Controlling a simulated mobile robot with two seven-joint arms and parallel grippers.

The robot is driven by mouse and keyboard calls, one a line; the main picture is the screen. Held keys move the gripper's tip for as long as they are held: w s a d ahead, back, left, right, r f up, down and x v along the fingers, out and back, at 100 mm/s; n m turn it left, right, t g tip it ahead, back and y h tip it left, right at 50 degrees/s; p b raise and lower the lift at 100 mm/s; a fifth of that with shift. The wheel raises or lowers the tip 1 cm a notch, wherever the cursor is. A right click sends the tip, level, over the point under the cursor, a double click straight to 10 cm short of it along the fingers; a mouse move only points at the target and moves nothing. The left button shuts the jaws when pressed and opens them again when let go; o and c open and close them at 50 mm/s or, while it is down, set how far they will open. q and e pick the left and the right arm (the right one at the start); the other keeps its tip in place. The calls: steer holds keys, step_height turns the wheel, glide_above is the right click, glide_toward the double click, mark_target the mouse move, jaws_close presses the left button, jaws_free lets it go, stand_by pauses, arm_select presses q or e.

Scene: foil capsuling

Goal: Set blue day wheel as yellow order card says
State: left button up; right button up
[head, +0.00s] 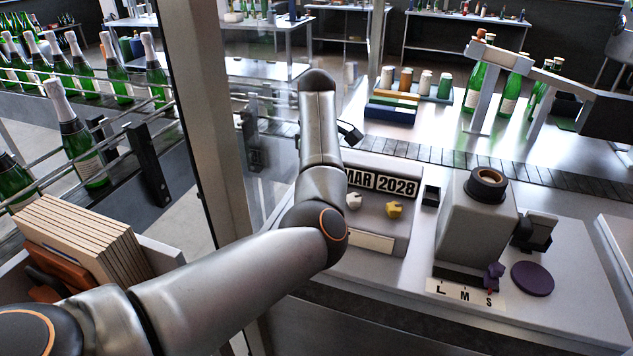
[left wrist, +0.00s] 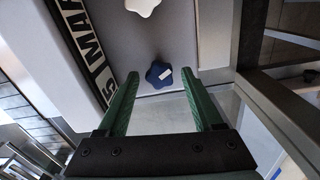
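In the left wrist view, the blue wheel (left wrist: 158,74) is a small lobed knob with a pale mark on its right side. My left gripper (left wrist: 160,73) is open, its green fingers pointing toward the blue wheel with the tips near either side; I cannot tell contact. The date strip (left wrist: 84,45) beside it reads a 5, then MAR; anything before the 5 is out of sight. In the head view, the date strip (head: 381,183) shows MAR 2028, and my left arm hides the blue wheel and the gripper. I can make out no yellow order card. My right gripper is not in view.
A white wheel (head: 353,201) and a yellow wheel (head: 394,210) sit on the same panel, above a pale blank strip (head: 370,241). To the right stands a grey machine (head: 478,230) with an L M S label. A frame post (head: 205,110) stands close left of my arm.

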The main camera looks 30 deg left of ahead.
arm_select(q)
jaws_close()
stand_by(0.3)
steer(key=shift+m, duration=0.3)
steer(key=m, duration=0.9)
steer(key=shift+m, duration=0.3)
stand_by(0.3)
steer(key=shift+o, duration=0.7)
jaws_free()
